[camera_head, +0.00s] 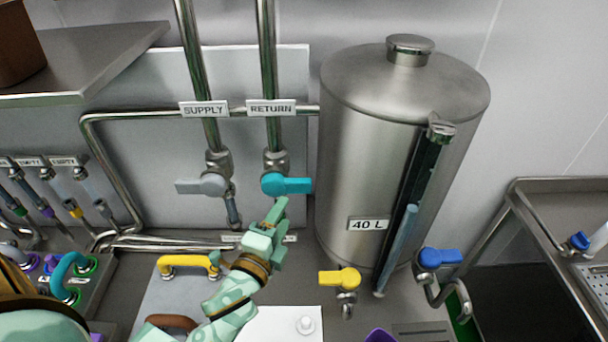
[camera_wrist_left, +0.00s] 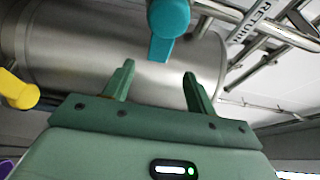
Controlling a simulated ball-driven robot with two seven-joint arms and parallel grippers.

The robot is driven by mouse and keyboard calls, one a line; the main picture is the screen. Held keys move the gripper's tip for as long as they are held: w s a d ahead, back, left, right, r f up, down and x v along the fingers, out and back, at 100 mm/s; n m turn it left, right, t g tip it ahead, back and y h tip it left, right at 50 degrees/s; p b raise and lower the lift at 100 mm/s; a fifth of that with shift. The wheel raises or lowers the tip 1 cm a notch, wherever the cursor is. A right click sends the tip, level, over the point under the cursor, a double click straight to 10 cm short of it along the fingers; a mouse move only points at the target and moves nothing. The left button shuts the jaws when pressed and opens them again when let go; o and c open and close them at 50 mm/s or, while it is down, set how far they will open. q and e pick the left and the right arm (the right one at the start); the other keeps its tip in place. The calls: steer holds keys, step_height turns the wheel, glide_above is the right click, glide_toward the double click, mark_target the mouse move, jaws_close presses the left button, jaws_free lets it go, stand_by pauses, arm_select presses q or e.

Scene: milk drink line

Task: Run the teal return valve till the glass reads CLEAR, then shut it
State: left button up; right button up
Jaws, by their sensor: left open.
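The teal return valve (camera_head: 287,185) sits on the pipe under the RETURN sign (camera_head: 270,107), its handle pointing right, across the pipe. My left gripper (camera_head: 277,213) is open and empty just below the handle in the head view. In the left wrist view the teal handle (camera_wrist_left: 168,22) hangs at the top, its end just beyond and roughly between the spread fingers (camera_wrist_left: 158,78), apart from them. A label behind my left gripper is partly hidden. I cannot make out a CLEAR reading. My right gripper is not in view.
The grey supply valve (camera_head: 203,185) is left of the teal one. The steel 40 L tank (camera_head: 350,160), with an upright gauge tube (camera_head: 408,215), stands close on the right. Yellow (camera_head: 340,278) and blue (camera_head: 440,257) valve handles are lower right. A yellow grip bar (camera_head: 188,262) lies left.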

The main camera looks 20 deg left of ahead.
mark_target(299, 189)
arm_select(q)
steer(key=w, duration=0.2)
steer(key=w+p, duration=0.1)
steer(key=w, duration=0.2)
steer(key=shift+a+r, duration=0.15)
steer(key=w, duration=0.6)
steer(key=shift+w+a+p, duration=0.15)
steer(key=shift+w+p, duration=0.1)
steer(key=shift+p, duration=0.05)
steer(key=shift+w+f, duration=0.25)
steer(key=shift+w, duration=0.25)
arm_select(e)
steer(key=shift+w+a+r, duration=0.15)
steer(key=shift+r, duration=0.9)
